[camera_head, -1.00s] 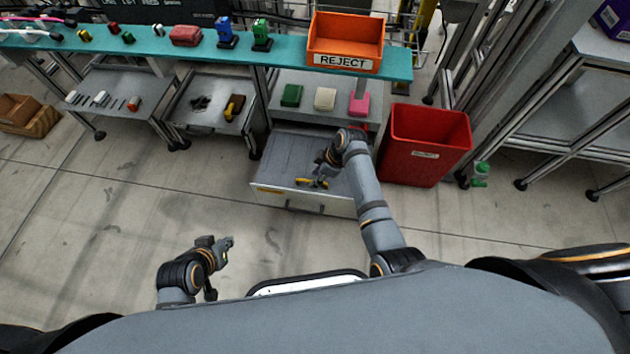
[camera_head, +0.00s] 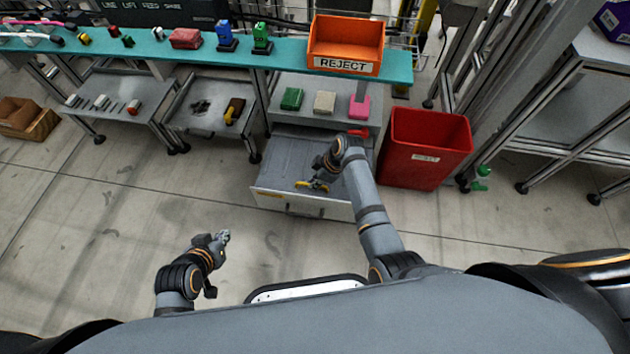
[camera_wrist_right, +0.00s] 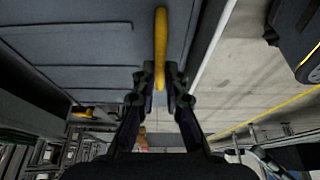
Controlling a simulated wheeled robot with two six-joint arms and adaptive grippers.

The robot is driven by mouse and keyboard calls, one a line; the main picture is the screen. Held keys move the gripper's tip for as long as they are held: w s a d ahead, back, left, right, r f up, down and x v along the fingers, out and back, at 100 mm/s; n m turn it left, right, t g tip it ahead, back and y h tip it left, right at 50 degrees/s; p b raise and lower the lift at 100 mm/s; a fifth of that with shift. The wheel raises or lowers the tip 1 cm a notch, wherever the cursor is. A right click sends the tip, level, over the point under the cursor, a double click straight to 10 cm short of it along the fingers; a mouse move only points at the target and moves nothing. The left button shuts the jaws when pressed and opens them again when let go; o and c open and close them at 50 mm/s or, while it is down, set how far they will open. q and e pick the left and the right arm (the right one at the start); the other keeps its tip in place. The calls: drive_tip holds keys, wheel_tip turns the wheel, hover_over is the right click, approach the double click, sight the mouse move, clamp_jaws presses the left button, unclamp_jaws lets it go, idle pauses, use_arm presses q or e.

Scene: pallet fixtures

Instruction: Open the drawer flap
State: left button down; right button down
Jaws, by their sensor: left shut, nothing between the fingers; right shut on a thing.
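The grey-white drawer (camera_head: 276,199) under the bench is pulled out, with a grey ridged panel (camera_head: 285,160) inside it. A yellow bar handle (camera_wrist_right: 161,40) lies over this panel near the drawer's front edge. My right gripper (camera_head: 318,185) is shut on the yellow handle; in the right wrist view the bar runs between the fingertips. The panel looks flat, and I cannot tell whether it is raised at all. My left gripper (camera_head: 222,238) is shut and empty above the floor, left of the drawer and apart from it.
A red bin (camera_head: 424,150) stands right of the drawer. An orange REJECT box (camera_head: 344,66) sits on the teal shelf (camera_head: 285,52) above. Green, beige and pink blocks lie on the surface over the drawer. The floor at the front left is clear.

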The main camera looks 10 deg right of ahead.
drive_tip(key=shift+r, duration=0.1)
